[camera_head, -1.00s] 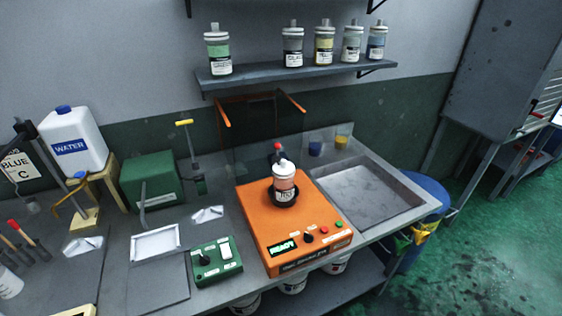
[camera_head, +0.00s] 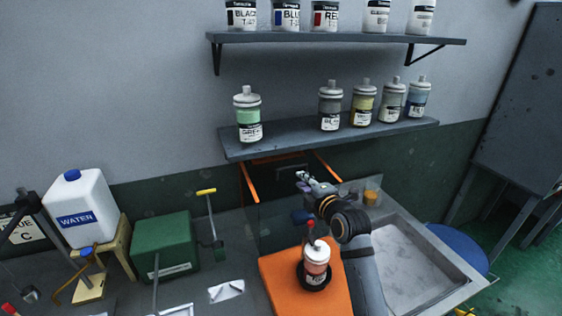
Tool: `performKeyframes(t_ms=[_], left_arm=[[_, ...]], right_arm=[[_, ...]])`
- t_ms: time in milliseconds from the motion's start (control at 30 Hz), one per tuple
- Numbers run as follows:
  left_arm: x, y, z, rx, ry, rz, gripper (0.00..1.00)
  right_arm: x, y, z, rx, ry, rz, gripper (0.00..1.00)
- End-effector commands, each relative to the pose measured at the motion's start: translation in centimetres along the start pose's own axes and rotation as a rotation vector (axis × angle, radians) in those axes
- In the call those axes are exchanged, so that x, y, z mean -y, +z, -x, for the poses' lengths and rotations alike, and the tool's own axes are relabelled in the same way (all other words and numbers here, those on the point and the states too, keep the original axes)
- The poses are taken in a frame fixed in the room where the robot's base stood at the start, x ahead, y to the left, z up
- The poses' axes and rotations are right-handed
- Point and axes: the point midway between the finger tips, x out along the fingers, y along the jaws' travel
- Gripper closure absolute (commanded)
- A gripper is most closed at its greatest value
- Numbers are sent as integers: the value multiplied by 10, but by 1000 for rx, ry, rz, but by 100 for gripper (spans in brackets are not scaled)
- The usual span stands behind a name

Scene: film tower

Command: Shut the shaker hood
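The orange shaker (camera_head: 284,284) stands on the bench at the bottom of the view, its front cut off. A jar with a reddish band (camera_head: 316,262) sits upright in the dark holder on its top. The shaker hood, with an orange frame (camera_head: 250,184) and see-through panels, stands raised behind the shaker, below the lower shelf. My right arm comes up from the bottom, right of the jar. My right gripper (camera_head: 304,181) is in front of the hood's right part, near its right orange bar. I cannot tell whether it touches or how far its fingers are apart.
The lower shelf (camera_head: 285,143) with several jars hangs close above the hood. A grey sink (camera_head: 418,268) lies right of my arm. A green box (camera_head: 165,246) and a white water jug (camera_head: 82,208) stand at left. A yellow-handled stand (camera_head: 211,218) is left of the hood.

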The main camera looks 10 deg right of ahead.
Motion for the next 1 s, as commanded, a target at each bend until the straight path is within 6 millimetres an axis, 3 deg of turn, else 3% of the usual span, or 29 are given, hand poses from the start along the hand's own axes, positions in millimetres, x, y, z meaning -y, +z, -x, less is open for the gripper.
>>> performKeyframes(t_ms=[67,133,267,400,467,567,700,767,867,1000], left_arm=[[3,-14,0,-19,-4,0,60],[4,-12,0,-17,-5,-1,60],[1,22,8,36,-1,-2,60],[-6,57,24,90,9,-1,60],[-6,62,30,96,10,-1,60],[-4,48,35,78,7,-1,60],[1,8,38,19,3,0,60],[1,-2,39,4,2,0,60],[2,-3,40,5,2,1,60],[1,18,40,35,3,-1,60]], right_arm=[[-4,0,-2,-1,10,16,80],[-4,0,-2,-1,10,18,80],[-6,0,-13,-1,9,15,80],[-9,0,-40,-1,7,15,80],[-9,0,-53,0,6,14,80],[-8,0,-73,-1,7,14,80],[-6,0,-93,0,7,15,80],[-6,0,-99,0,7,15,80],[-4,0,-104,0,7,16,80],[-3,0,-106,0,7,15,80]])
